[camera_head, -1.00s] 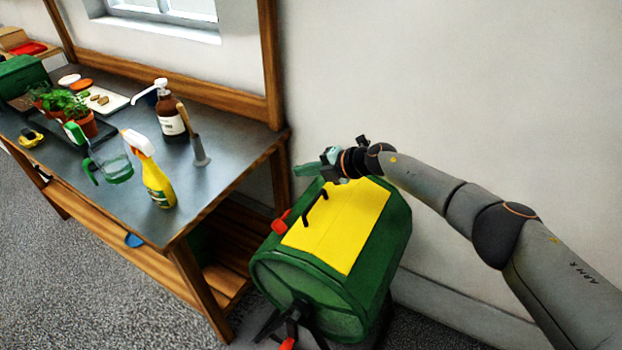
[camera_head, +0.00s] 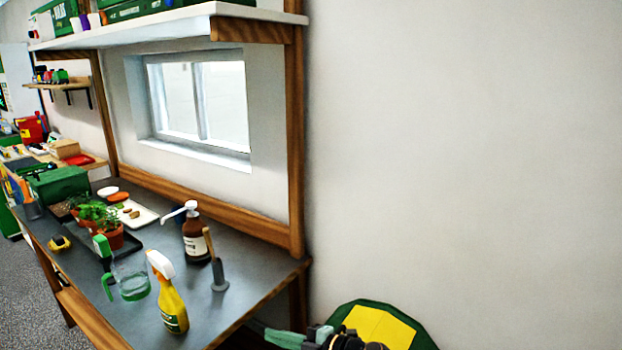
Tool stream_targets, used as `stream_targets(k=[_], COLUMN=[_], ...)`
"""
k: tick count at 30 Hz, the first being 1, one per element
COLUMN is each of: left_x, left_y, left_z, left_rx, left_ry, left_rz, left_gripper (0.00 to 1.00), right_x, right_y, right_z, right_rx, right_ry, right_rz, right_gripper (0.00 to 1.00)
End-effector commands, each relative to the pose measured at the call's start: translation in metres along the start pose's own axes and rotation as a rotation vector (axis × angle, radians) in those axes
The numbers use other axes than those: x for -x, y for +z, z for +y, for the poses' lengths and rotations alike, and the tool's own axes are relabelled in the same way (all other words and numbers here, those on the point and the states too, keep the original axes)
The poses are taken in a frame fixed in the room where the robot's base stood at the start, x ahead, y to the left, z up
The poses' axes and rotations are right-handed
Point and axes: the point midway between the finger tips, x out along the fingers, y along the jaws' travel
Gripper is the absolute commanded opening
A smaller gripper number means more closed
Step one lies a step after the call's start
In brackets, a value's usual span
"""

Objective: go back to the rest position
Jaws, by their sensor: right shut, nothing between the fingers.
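My right gripper (camera_head: 287,338) shows at the bottom edge of the head view, shut and empty. It is in front of the green drum-shaped bin with a yellow lid (camera_head: 380,326); from this view I cannot tell how far apart they are. Most of the bin and of my right arm is cut off by the lower edge. My left gripper is not in view.
A workbench (camera_head: 262,274) stands at the left with a yellow spray bottle (camera_head: 172,305), a brown pump bottle (camera_head: 196,240), a clear jug (camera_head: 131,280) and potted plants (camera_head: 108,232) on it. A white shelf (camera_head: 165,27) hangs above. The wall at right is bare.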

Motion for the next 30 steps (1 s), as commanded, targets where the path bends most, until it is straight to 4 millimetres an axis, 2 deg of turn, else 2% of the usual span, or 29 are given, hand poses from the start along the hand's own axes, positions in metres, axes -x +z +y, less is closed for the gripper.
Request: stream_targets(k=[1, 6, 11, 14, 23, 30], left_x=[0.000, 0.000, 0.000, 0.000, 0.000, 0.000], left_y=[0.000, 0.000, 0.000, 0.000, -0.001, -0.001], left_z=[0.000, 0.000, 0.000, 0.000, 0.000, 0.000], left_rx=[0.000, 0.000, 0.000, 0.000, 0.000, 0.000], left_ry=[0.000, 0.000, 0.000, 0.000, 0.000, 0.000], left_rz=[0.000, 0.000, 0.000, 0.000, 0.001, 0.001], left_gripper=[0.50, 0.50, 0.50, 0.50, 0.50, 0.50], right_x=[-0.001, 0.010, 0.036, 0.060, 0.151, 0.245], right_y=[-0.011, -0.029, -0.027, -0.020, -0.001, -0.006], right_z=[-0.017, -0.051, -0.085, -0.110, -0.197, -0.273], right_rx=[-0.091, -0.363, -0.615, -0.767, -1.135, -1.366], right_ry=[0.045, 0.192, 0.306, 0.364, 0.461, 0.480], right_rz=[0.008, -0.029, -0.122, -0.202, -0.483, -0.738], right_gripper=[0.00, 0.00, 0.00, 0.00, 0.00, 0.00])
